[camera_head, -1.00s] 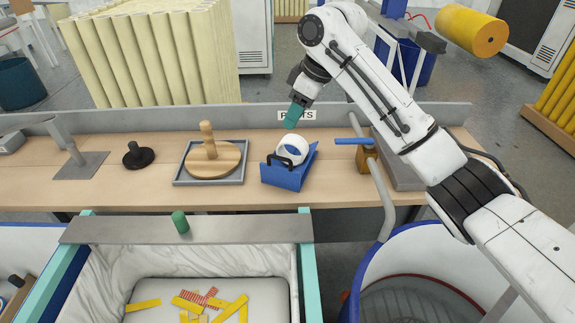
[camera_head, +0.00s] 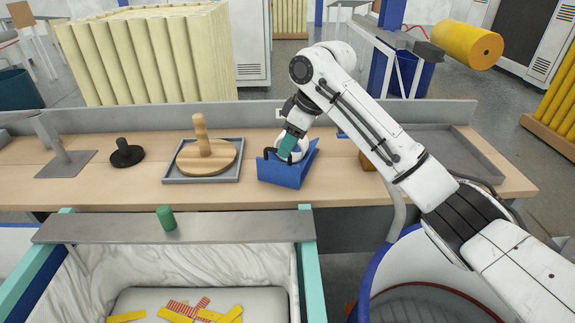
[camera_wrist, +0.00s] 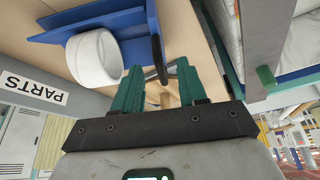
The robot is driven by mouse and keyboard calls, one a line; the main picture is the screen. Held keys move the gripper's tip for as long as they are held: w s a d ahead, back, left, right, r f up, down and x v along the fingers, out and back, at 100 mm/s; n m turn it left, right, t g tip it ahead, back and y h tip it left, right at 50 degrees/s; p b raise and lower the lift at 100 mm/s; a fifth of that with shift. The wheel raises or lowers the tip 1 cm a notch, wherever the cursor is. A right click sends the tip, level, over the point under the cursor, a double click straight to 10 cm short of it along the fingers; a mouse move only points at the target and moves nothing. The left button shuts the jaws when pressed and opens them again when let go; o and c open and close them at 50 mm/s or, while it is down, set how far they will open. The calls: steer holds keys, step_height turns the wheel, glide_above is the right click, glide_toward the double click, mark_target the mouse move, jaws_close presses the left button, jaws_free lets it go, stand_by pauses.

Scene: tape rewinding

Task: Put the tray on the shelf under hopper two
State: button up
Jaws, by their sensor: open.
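A blue tray (camera_head: 287,173) with black handles sits on the wooden bench and holds a white roll (camera_wrist: 93,58). In the wrist view the tray (camera_wrist: 95,14) lies above my fingers, with one black handle (camera_wrist: 158,55) near the gap between the fingertips. My gripper (camera_head: 290,143) is open, its teal fingers pointing down over the tray; in the head view they partly hide the roll. In the wrist view my gripper (camera_wrist: 158,72) has its fingers apart, and I see nothing clamped in it. I cannot make out a shelf or a hopper marked two.
The bench (camera_head: 80,188) also holds a grey tray (camera_head: 170,179) with a wooden disc and peg (camera_head: 205,157), a black knob (camera_head: 127,153) and a grey stand (camera_head: 65,162). A blue-rimmed round bin is at front right.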

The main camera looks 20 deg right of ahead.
mark_target(278, 162)
steer(key=p+x, duration=0.1)
steer(key=x, duration=0.7)
steer(key=shift+w+a+f, duration=0.1)
steer(key=shift+w, duration=0.05)
jaws_close()
stand_by(0.4)
